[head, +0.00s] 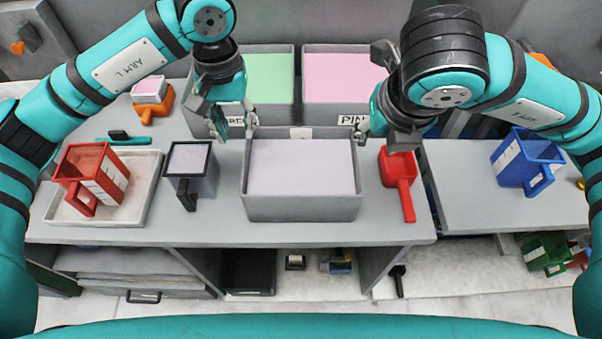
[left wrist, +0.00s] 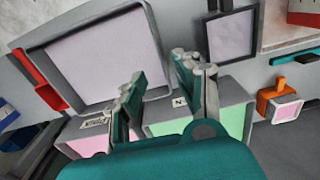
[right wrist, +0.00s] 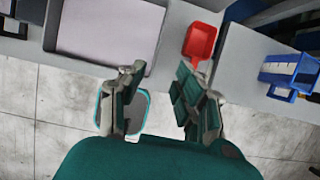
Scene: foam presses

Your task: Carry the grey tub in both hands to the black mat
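The grey tub (head: 301,207) stands upright on the grey bench in the middle of the head view, filled with a pale lilac material. It also shows in the left wrist view (left wrist: 156,40) and at the top of the right wrist view (right wrist: 100,65). My left gripper (head: 234,128) is open and empty by the tub's far left corner; its fingers stand apart in the left wrist view (left wrist: 158,68). My right gripper (head: 378,137) is open and empty by the far right corner, as the right wrist view shows (right wrist: 159,70). I cannot make out a black mat.
A red scoop (head: 398,180) lies close to the tub's right. A dark grey jug (head: 205,180) stands to its left, beside a pale tray (head: 142,210) with a red jug (head: 103,165). Green-filled (head: 270,78) and pink-filled (head: 345,75) bins stand behind. A blue jug (head: 525,160) is far right.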

